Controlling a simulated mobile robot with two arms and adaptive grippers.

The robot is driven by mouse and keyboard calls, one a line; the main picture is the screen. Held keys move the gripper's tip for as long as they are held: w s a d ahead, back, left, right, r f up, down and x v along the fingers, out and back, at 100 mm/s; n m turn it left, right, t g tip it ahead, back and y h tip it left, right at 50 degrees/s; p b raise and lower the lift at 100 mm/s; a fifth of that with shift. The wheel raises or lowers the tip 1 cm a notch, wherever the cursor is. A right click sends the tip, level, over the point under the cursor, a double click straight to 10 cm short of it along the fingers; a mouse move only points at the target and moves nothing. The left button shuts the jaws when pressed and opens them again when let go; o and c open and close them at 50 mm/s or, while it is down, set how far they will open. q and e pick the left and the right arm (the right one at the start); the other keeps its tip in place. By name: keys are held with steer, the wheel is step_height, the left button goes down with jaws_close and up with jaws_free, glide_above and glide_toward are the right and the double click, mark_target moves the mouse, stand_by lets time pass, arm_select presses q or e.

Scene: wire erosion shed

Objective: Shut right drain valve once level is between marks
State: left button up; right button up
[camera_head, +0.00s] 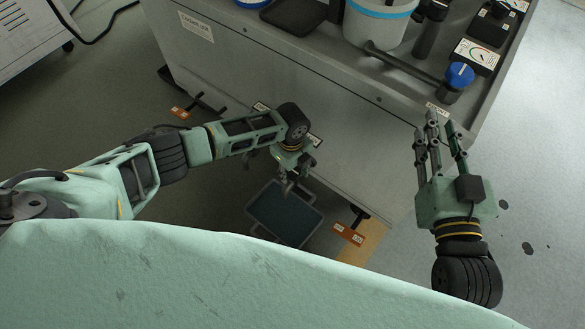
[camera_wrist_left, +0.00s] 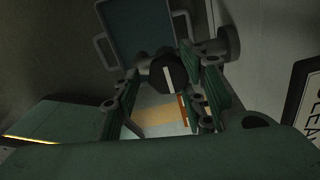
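In the left wrist view, a dark round knob with a white line (camera_wrist_left: 167,72) lies between the fingers of my left gripper (camera_wrist_left: 163,95). I take it for a drain valve's knob. The fingers stand apart around it; contact is unclear. In the head view my left gripper (camera_head: 287,185) reaches down beside the grey cabinet (camera_head: 335,140), over a dark blue-grey tray (camera_head: 285,214), which also shows in the wrist view (camera_wrist_left: 137,28). My right gripper (camera_head: 438,135) is open and empty at the cabinet's right corner. The liquid level and its marks cannot be made out.
Orange-tagged black fittings stick out low from the cabinet, at left (camera_head: 180,113) and right (camera_head: 348,234). The cabinet top holds a white bucket with a blue band (camera_head: 378,22), a blue-capped fitting (camera_head: 460,75) and a dial (camera_head: 477,56). Dark spots mark the floor at right.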

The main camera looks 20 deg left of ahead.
mark_target(291, 173)
arm_select(q)
steer(key=shift+o, duration=0.5)
steer(key=shift+r, duration=0.25)
step_height(291, 173, up, 11)
steer(key=shift+r, duration=0.2)
